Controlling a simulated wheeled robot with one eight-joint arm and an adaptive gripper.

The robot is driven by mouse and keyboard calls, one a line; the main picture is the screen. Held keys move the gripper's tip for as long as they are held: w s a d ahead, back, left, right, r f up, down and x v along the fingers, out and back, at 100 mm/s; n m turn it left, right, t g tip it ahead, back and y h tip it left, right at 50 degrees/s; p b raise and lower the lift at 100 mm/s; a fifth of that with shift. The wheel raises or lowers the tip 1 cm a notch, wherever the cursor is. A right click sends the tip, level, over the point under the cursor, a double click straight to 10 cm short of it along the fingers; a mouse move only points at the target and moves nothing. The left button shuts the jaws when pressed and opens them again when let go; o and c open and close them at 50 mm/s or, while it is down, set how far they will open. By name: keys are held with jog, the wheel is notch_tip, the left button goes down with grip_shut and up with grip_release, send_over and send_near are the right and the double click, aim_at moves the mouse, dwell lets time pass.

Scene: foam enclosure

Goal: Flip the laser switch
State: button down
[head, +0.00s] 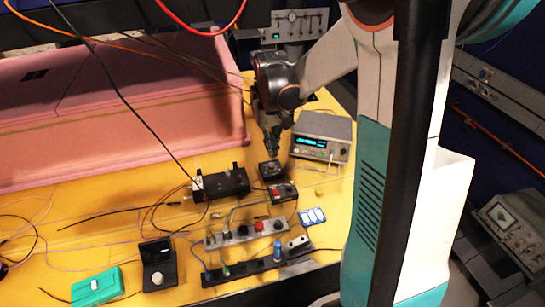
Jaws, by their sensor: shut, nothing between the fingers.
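My gripper (272,151) points down from the arm in the head view, its fingers shut and empty. It is just above or at a small black box (270,171); I cannot tell whether the fingertips touch it. In front of that box sits another small dark box (283,192) with a red part on top. Either could be the laser switch; no label is readable, and the switch lever and its position are too small to make out.
A black laser-like block (222,184) lies left of the gripper. A grey display instrument (322,137) stands to its right. A knobbed metal strip (245,233), a blue-white card (312,216), a teal box (97,287) and loose cables lie in front. Pink foam walls (180,120) stand at the left.

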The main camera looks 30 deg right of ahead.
jog(key=shift+w+r, duration=0.2)
jog(key=shift+r, duration=0.8)
